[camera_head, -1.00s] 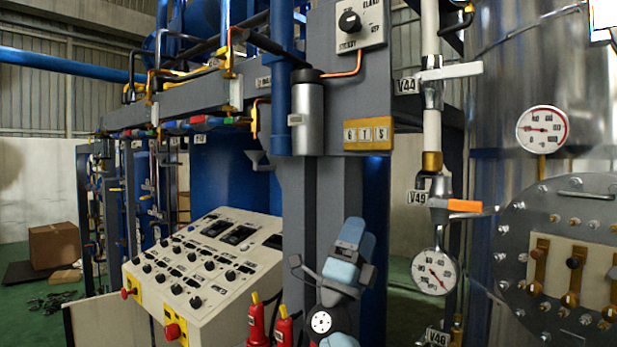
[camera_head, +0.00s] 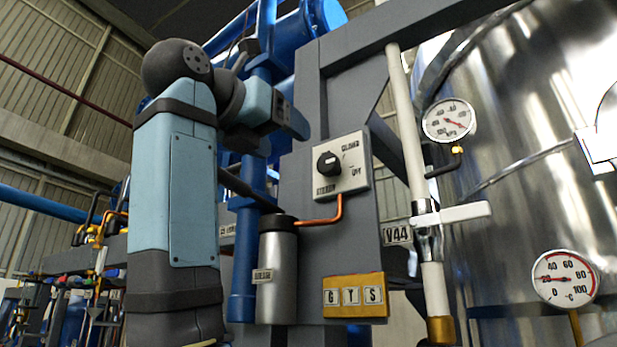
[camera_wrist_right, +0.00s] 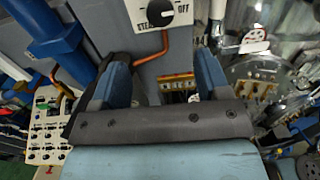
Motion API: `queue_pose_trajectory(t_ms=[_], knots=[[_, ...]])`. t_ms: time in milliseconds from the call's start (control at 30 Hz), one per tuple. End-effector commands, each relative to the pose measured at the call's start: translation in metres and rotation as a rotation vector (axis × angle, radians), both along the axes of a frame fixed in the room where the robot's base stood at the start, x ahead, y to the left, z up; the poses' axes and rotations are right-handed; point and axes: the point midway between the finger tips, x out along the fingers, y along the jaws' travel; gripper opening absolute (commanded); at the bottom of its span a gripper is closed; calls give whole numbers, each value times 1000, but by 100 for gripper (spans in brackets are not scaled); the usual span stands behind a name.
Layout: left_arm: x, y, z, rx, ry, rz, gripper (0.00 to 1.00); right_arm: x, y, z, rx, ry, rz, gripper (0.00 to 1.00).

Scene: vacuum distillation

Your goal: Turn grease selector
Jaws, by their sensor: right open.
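The selector is a black round knob (camera_head: 328,163) on a white plate (camera_head: 353,178) fixed to a grey column. The plate has small labels; one at the right reads OFF. The knob's white mark points toward the plate's upper right in the wrist view (camera_wrist_right: 160,12). My right gripper (camera_head: 298,122) is raised to the upper left of the plate in the head view, apart from the knob. In the right wrist view its two blue fingers (camera_wrist_right: 162,68) are spread and empty, with the knob beyond them near the top edge. My left gripper is not in view.
A silver canister (camera_head: 277,280) and a copper pipe (camera_head: 318,222) sit just below the plate. A yellow G T S sign (camera_head: 355,296) is lower. A white-handled valve (camera_head: 452,215) and a gauge (camera_head: 449,120) stand to the right. A blue pipe (camera_head: 243,270) runs behind my arm.

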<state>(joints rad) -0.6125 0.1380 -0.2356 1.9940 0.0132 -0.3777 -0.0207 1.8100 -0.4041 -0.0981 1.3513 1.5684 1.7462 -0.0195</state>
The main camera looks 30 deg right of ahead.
Motion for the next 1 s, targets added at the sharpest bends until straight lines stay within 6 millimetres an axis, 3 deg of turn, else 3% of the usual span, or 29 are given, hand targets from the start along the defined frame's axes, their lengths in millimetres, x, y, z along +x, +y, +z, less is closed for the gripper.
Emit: queue_pose_trajectory(t_ms=[100,233,700,1000], knots=[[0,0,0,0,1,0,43,-9,3,7,20,-8,23,70],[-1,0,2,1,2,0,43,-4,-7,8,22,-7,26,70],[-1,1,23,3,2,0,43,31,-94,9,21,-8,23,70],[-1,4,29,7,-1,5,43,43,-121,7,19,-9,22,70]])
